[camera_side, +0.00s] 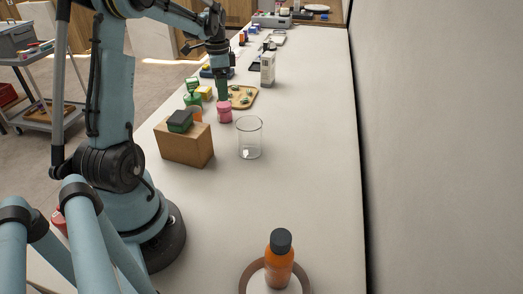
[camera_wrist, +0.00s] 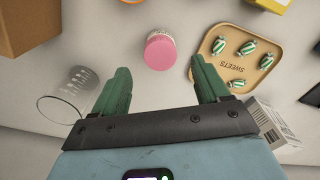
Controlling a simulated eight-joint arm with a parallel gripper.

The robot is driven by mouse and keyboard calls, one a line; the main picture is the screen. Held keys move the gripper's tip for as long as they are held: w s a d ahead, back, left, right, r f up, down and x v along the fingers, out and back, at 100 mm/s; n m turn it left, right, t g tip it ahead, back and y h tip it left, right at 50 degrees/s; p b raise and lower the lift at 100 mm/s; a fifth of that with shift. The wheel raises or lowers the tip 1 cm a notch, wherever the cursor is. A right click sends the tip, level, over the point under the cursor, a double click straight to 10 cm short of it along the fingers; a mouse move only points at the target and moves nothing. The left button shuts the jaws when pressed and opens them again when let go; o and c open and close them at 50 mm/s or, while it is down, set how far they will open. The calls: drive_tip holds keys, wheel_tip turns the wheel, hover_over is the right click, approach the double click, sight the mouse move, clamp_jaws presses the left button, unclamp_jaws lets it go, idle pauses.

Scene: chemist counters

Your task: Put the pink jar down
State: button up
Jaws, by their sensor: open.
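The pink jar (camera_side: 224,112) stands on the pale counter in the side view, just below my gripper and beside a wooden tray. In the wrist view the pink jar (camera_wrist: 160,52) shows its pink lid and part of its white-patterned side. It lies ahead of my gripper (camera_wrist: 158,85), between the lines of the two green fingers but beyond their tips. The fingers are spread wide with nothing between them. In the side view my gripper (camera_side: 222,92) hangs over the counter behind the jar, and its fingers partly overlap each other.
A wooden tray (camera_wrist: 241,92) with several striped sweets is right of the jar. A white carton (camera_side: 268,69) stands behind. An orange bottle (camera_side: 279,264) is at the front; counter between is clear.

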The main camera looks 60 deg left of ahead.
sight(223, 105)
drive_tip(key=w+d+r+n+t+y, duration=0.1)
drive_tip(key=d+r, duration=0.3)
drive_tip(key=d, duration=0.4)
drive_tip(key=w+d+r+t, duration=0.15)
drive_tip(key=d+r, duration=0.25)
drive_tip(key=d, duration=0.4)
drive_tip(key=s+d+f+n+t, duration=0.1)
drive_tip(key=s+d+t, duration=0.1)
drive_tip(key=d, duration=0.6)
drive_tip(key=s+d+f+n+t+h, duration=0.1)
drive_tip(key=s+d+f+t, duration=0.1)
drive_tip(key=s+d, duration=0.2)
drive_tip(key=d, duration=0.3)
drive_tip(key=shift+d+n+t, duration=0.3)
drive_tip(key=shift+d+t, duration=0.05)
